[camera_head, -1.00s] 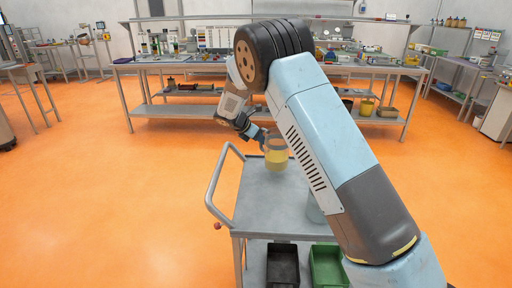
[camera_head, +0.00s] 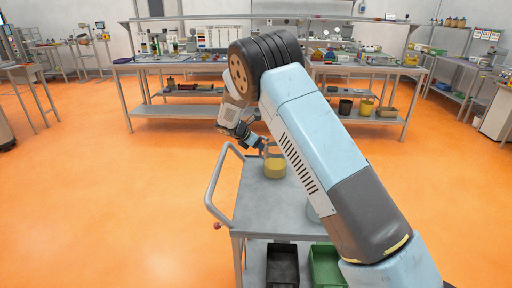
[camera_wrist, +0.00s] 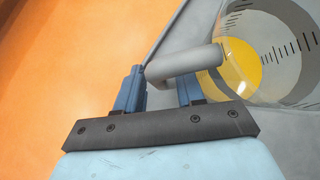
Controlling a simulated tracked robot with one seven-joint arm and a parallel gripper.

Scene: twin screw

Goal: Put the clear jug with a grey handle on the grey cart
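The clear jug (camera_head: 275,168) has a grey handle and yellow contents. In the head view it stands upright, apparently on the top of the grey cart (camera_head: 262,208), near its far left edge. My gripper (camera_head: 256,142) is at the handle, on the jug's left side. In the wrist view the jug (camera_wrist: 262,50) is at the upper right. Its handle (camera_wrist: 185,64) reaches across between my two blue fingers (camera_wrist: 160,90). The fingers look spread with a gap around the handle; the exact contact is partly hidden.
My arm covers the cart's right side. Another clear vessel (camera_head: 312,213) is partly hidden behind it. A black bin (camera_head: 282,265) and a green bin (camera_head: 325,265) are on the cart's lower shelf. The cart's handle rail (camera_head: 212,190) is at the left. A workbench (camera_head: 165,64) stands behind.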

